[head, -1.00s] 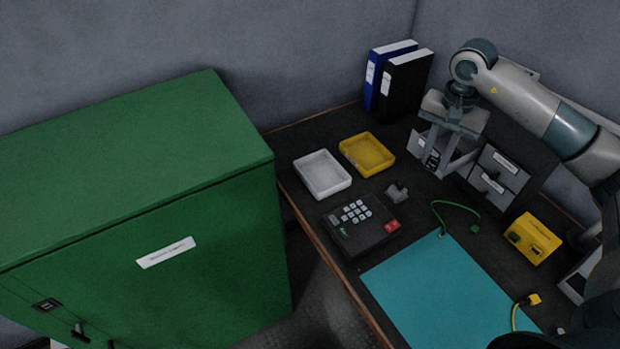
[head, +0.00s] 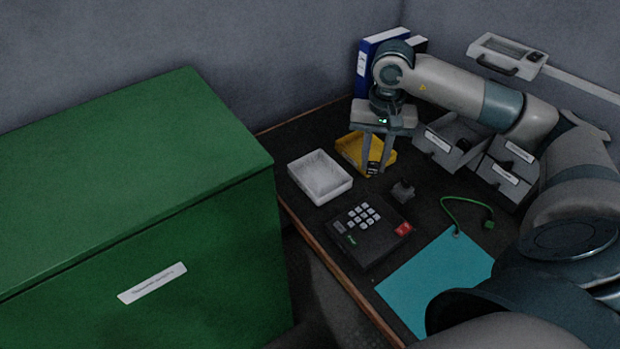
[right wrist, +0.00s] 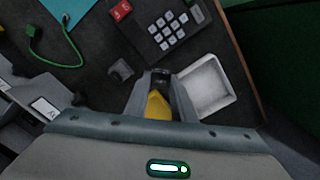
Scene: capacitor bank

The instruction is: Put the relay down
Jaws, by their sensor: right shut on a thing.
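My right gripper (head: 374,168) is shut on a small dark relay (head: 373,167). It holds the relay over the yellow tray (head: 349,147), and the fingers hide part of that tray. In the right wrist view the relay (right wrist: 160,77) sits between the fingertips, with the yellow tray (right wrist: 157,107) showing between the fingers behind it. I cannot tell the exact height of the relay above the tray floor. My left gripper is not in view.
A white tray (head: 321,178) stands left of the yellow one. A black keypad box (head: 365,228), a small dark part (head: 402,191) and a teal mat (head: 440,275) lie nearer.

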